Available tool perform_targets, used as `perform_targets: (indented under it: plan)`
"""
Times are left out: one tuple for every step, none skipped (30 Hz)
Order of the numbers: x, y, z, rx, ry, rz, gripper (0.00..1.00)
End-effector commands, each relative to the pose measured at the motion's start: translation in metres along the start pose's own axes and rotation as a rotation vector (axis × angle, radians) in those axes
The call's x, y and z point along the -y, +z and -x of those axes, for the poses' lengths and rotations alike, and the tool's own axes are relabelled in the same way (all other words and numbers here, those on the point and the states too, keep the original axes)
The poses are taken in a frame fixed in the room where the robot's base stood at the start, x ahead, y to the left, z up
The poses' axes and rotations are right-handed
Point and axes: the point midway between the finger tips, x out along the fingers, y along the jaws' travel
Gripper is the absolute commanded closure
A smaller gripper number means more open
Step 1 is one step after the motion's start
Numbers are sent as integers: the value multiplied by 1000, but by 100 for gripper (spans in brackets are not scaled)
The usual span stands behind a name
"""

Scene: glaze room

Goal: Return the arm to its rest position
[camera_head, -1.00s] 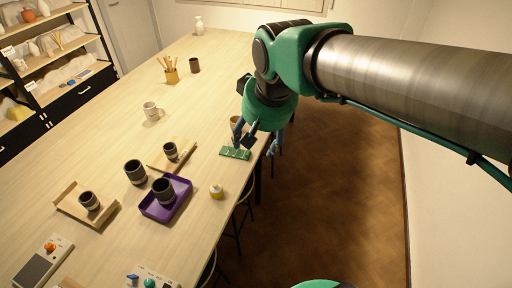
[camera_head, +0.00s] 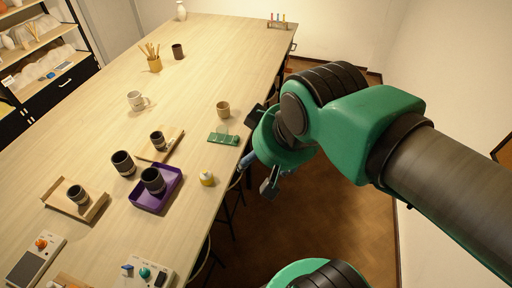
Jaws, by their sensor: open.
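My green and dark arm runs in from the right side of the head view. My gripper (camera_head: 259,175) hangs just past the table's right edge, over the floor side, with its fingers spread and pointing down. I see nothing held between them. A small green tray (camera_head: 222,139) lies on the table (camera_head: 190,95) to the left of the gripper, apart from it. A tan cup (camera_head: 223,109) stands behind the tray.
A purple tray (camera_head: 170,196) holds a dark cup. A yellow-and-white small jar (camera_head: 207,178) stands close to the table edge. More cups, wooden trays and two devices stand further left. Stools are under the right edge; open floor (camera_head: 330,190) lies to the right.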

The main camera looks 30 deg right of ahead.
Motion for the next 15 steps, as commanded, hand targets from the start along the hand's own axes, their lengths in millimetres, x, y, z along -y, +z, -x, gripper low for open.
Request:
perform_targets:
  plan:
    - [0, 1, -1, 0, 0, 0, 37]
    - [0, 1, -3, 0, 0, 0, 37]
    - [0, 2, -5, 0, 0, 0, 37]
    - [0, 4, -7, 0, 0, 0, 37]
    - [0, 5, -9, 0, 0, 0, 37]
    - [0, 7, -13, 0, 0, 0, 37]
    - [0, 9, -16, 0, 0, 0, 37]
    - [0, 10, -20, 0, 0, 0, 37]
    - [0, 13, -24, 0, 0, 0, 37]
    - [0, 15, -28, 0, 0, 0, 37]
    - [0, 17, -31, 0, 0, 0, 37]
    - [0, 19, -36, 0, 0, 0, 37]
    - [0, 20, -38, 0, 0, 0, 37]
    - [0, 22, -41, 0, 0, 0, 37]
    - [0, 23, -44, 0, 0, 0, 37]
